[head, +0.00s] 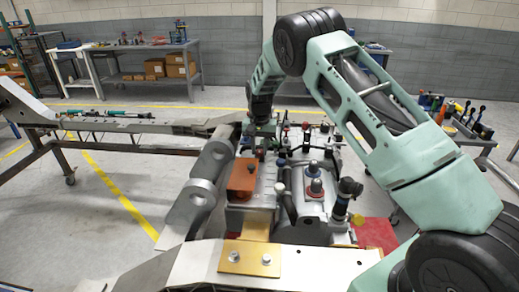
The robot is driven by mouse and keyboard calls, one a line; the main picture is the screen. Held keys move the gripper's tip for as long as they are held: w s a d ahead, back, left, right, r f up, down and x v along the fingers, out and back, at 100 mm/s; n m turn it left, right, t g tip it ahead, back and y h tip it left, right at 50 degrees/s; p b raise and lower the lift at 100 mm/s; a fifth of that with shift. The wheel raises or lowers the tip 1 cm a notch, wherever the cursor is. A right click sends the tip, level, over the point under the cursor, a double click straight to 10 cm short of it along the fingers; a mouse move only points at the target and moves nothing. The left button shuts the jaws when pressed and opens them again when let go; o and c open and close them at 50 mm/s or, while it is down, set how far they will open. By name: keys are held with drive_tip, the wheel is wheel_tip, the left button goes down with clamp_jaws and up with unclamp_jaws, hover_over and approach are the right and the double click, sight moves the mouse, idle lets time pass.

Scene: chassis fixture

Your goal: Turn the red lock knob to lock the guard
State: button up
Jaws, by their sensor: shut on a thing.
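My arm reaches over the fixture from the right and bends down at the far side. My gripper (262,122) is at its lower end, among dark fittings behind the orange-brown block (242,178). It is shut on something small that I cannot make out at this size. A small red knob (306,126) stands to the right of the gripper, apart from it. I cannot tell which red part is the lock knob, and the guard cannot be told apart clearly.
Black-topped levers and a dark cylinder (347,192) crowd the fixture. Grey chassis rails (205,175) run along its left. A gold plate (250,258) is in front. A cart with tools (470,122) stands at right; a workbench (150,47) is far back.

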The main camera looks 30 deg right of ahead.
sight(259, 150)
idle(0.4)
drive_tip(key=o, duration=1)
drive_tip(key=shift+r, duration=0.1)
wheel_tip(259, 150, up, 17)
drive_tip(key=b, duration=0.3)
drive_tip(key=shift+r, duration=0.15)
